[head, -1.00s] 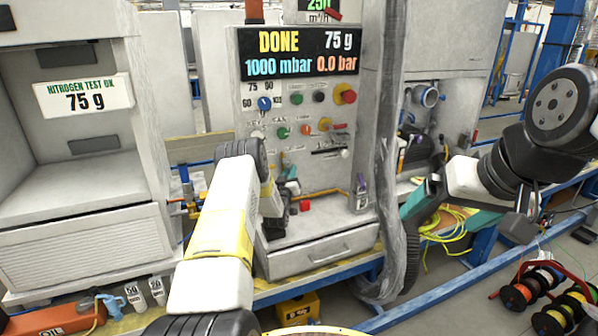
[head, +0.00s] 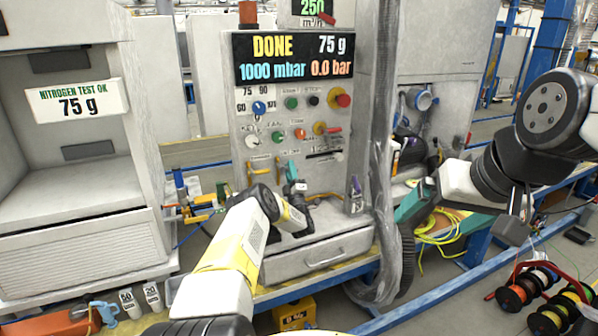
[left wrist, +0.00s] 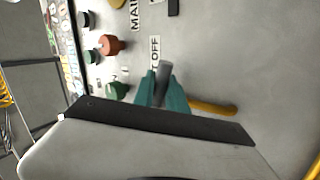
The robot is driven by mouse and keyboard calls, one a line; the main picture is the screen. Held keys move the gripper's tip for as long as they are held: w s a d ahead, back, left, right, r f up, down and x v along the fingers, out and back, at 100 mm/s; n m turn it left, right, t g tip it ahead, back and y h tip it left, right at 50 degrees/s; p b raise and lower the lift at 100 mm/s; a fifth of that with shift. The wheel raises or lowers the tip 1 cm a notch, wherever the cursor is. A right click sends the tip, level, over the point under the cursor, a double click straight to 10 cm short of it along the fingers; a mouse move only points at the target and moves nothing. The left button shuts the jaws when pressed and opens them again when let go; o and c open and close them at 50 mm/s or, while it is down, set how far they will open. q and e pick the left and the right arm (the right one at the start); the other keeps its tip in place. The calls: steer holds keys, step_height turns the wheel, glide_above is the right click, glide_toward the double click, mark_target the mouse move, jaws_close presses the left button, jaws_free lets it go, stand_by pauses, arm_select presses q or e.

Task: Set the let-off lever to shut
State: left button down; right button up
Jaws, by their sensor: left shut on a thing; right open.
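My left gripper (head: 291,172) is at the lower part of the grey control panel (head: 330,180). In the left wrist view, its teal fingers (left wrist: 162,90) are closed on a dark grey lever piece (left wrist: 163,70) beside a label (left wrist: 155,50) that reads "OFF". I take this piece for the let-off lever; the fingers hide much of it. A yellow handle (left wrist: 212,107) sticks out to the right, partly behind the fingers. My right gripper (head: 413,203) is open and empty, away from the panel beside the grey hose.
A green knob (left wrist: 117,90) and a red knob (left wrist: 110,44) sit close to the left fingers. The display (head: 300,57) reads DONE, 75 g. A thick grey hose (head: 383,200) hangs right of the panel. A drawer (head: 322,253) is below.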

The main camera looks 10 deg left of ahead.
arm_select(q)
steer(key=shift+d+r+n+g+y, duration=0.1)
steer(key=shift+n+g+y, duration=0.2)
steer(key=shift+n+y, duration=0.55)
steer(key=shift+a+r+n+g+y, duration=0.15)
steer(key=shift+n+g+y, duration=0.3)
steer(key=shift+n, duration=0.65)
steer(key=shift+d+r+n+g+y, duration=0.1)
steer(key=shift+d+n+g+y, duration=0.05)
steer(key=shift+n+y, duration=0.75)
steer(key=shift+r+n, duration=0.1)
steer(key=shift+n, duration=0.25)
steer(key=c, duration=1.3)
jaws_free()
steer(key=shift+c, duration=0.2)
steer(key=v, duration=0.7)
steer(key=shift+s+d, duration=0.2)
steer(key=shift+d, duration=0.05)
